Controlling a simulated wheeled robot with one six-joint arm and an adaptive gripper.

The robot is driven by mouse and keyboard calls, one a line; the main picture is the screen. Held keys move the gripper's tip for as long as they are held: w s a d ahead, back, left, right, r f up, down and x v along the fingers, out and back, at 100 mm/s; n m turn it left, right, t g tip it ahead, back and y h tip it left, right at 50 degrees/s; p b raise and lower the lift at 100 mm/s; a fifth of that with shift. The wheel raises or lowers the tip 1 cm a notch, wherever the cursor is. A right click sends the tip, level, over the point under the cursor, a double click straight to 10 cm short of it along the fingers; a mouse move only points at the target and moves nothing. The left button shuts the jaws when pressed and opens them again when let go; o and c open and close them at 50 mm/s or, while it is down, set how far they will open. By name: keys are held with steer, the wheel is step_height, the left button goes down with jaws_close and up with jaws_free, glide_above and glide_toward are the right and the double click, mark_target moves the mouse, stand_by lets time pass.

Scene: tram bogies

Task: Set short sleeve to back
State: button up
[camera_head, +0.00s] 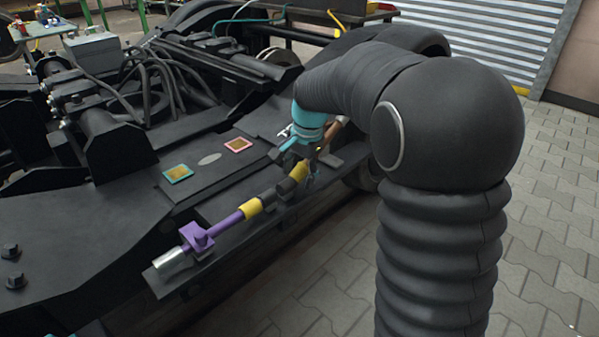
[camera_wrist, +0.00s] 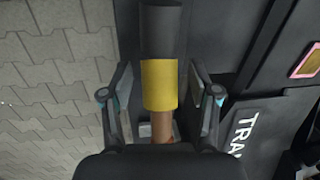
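A straight bar runs along the bogie's side ledge. In the head view it carries a silver end piece (camera_head: 170,263), a purple clamp and length (camera_head: 197,237), a yellow sleeve (camera_head: 250,208), a dark block (camera_head: 287,188) and a second yellow sleeve (camera_head: 299,168). A copper-brown part (camera_head: 336,128) shows beyond my gripper (camera_head: 302,156). I cannot tell which piece is the short sleeve. In the wrist view my gripper (camera_wrist: 161,97) is open, its fingers on both sides of a yellow sleeve (camera_wrist: 160,84) and copper-brown part (camera_wrist: 162,127), with gaps on both sides.
Framed pads, one teal (camera_head: 177,174) and one pink (camera_head: 239,145), lie on the bogie plate beside a grey oval (camera_head: 209,159). Dark hoses and blocks fill the bogie behind. Paved floor (camera_head: 549,200) is clear on the right. A lettered dark plate (camera_wrist: 245,128) is close to my right finger.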

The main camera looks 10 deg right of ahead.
step_height(320, 180, up, 12)
steer(key=s+d, duration=0.1)
steer(key=shift+s+d, duration=0.2)
steer(key=shift+s, duration=0.05)
steer(key=shift+f, duration=0.1)
stand_by(0.4)
steer(key=s+d+f+n+p, duration=0.1)
steer(key=s+d+f+n, duration=0.1)
steer(key=s+f+n, duration=0.3)
steer(key=s+d+r+n+t+p, duration=0.1)
steer(key=s+r+n+t+p, duration=0.1)
steer(key=s, duration=0.9)
steer(key=s+r+n+t+h+p, duration=0.1)
steer(key=s+r+p, duration=0.4)
steer(key=s, duration=0.7)
steer(key=shift+d+n+t+p, duration=0.35)
steer(key=shift+n+t+p, duration=0.25)
steer(key=shift+n+p, duration=0.15)
